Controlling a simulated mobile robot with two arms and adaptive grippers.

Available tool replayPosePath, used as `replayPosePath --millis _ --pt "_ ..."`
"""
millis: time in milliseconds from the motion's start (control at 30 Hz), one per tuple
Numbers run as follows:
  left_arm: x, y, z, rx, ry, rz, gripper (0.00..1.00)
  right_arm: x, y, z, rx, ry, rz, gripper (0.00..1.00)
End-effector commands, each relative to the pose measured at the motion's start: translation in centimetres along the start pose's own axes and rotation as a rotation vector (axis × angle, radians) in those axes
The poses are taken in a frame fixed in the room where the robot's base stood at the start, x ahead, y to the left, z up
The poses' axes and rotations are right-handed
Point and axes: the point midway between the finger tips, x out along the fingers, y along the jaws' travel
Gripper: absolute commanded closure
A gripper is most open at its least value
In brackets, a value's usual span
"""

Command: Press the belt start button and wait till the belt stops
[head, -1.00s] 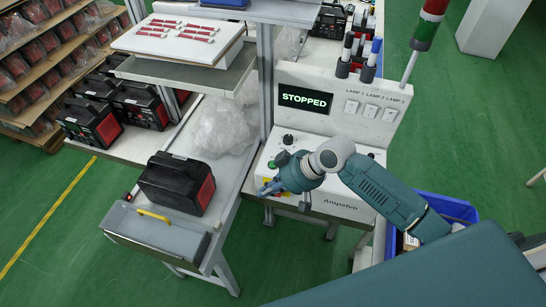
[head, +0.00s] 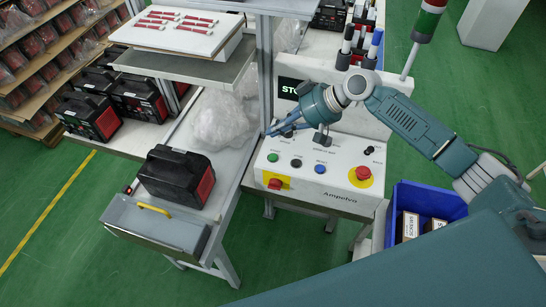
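The white control panel (head: 300,200) carries a green button (head: 272,157), a black one (head: 296,163) and a blue one (head: 320,168) in a row. Their labels are too small to read. My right gripper (head: 272,131) is above and behind the green button, apart from it, pointing left. I cannot tell whether its fingers are open or shut. A black power station (head: 172,174) with a red end sits on the belt's near end (head: 222,180). My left gripper is not in view.
Red stop knobs on yellow sit at the panel's left (head: 275,184) and right (head: 362,174). A metal upright (head: 265,65) stands close beside my gripper. A clear plastic bag (head: 220,122) lies behind the power station. A blue crate (head: 440,200) stands at right.

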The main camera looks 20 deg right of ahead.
Motion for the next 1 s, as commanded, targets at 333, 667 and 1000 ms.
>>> replayPosePath --millis 333,667,1000 --pt "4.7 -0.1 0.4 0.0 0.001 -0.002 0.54 3.4 2.5 2.5 -0.001 -0.001 0.001 1.0" --pt "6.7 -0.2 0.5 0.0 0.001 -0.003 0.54 5.6 4.1 4.1 0.0 0.0 0.0 1.0" --pt "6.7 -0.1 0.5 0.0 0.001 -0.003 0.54 5.7 4.2 4.1 0.0 0.0 0.0 1.0"
